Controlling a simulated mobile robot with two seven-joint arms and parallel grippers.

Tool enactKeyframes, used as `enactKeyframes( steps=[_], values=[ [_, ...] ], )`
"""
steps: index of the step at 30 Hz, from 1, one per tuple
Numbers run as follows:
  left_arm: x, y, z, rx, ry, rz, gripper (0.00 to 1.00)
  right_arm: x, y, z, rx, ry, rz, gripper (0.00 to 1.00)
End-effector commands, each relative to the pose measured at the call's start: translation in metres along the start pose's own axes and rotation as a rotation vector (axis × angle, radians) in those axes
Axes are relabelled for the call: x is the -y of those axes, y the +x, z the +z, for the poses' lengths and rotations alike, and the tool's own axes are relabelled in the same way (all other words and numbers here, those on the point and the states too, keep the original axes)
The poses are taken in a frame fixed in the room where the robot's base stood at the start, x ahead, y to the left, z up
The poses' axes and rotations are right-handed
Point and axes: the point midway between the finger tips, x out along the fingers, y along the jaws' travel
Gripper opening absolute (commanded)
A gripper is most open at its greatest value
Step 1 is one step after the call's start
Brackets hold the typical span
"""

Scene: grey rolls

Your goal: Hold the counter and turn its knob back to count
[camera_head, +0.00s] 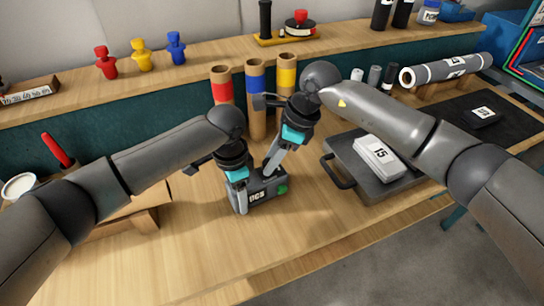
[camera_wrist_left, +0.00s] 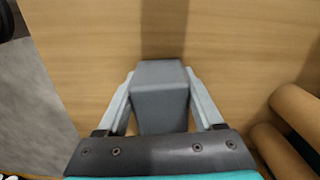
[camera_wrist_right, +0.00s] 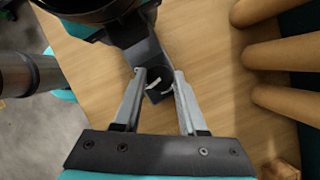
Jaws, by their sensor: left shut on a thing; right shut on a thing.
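The counter (camera_head: 258,194) is a small dark grey box with white lettering on its front and a green part (camera_head: 282,189) at its right end. It sits on the wooden bench. My left gripper (camera_head: 241,201) is shut on the counter's left end; the left wrist view shows the grey body (camera_wrist_left: 160,95) between both fingers. My right gripper (camera_head: 270,168) comes down from above and is shut on the knob on top of the counter. The right wrist view shows the dark knob (camera_wrist_right: 158,84) with a pale mark between the fingertips. The fingers mostly hide the knob in the head view.
Cardboard tubes with red (camera_head: 222,88), blue and yellow bands stand close behind the counter. A dark tray (camera_head: 345,152) with a white block labelled 15 (camera_head: 380,157) lies to the right. A cardboard box (camera_head: 147,217) is at left. The front bench is clear.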

Motion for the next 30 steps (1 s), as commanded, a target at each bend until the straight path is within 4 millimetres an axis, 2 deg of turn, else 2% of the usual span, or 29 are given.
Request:
enactKeyframes(
  steps=[12, 27, 28, 30],
  values=[
    [0.0003, -0.0002, 0.0003, 0.001, -0.001, -0.001, 0.00, -0.0007, -0.0003, -0.0004, -0.001, 0.178, -0.076, 0.00],
    [0.0003, -0.0002, 0.0003, 0.001, -0.002, 0.000, 0.00, -0.0006, -0.0005, -0.0001, 0.001, 0.204, -0.085, 0.00],
    [0.0003, -0.0002, 0.0003, 0.001, -0.002, 0.000, 0.00, -0.0005, -0.0006, -0.0001, 0.001, 0.204, -0.085, 0.42],
    [0.0003, -0.0002, 0.0003, 0.000, -0.002, 0.000, 0.00, -0.0006, -0.0005, -0.0001, 0.001, 0.203, -0.085, 0.50]
  ],
)
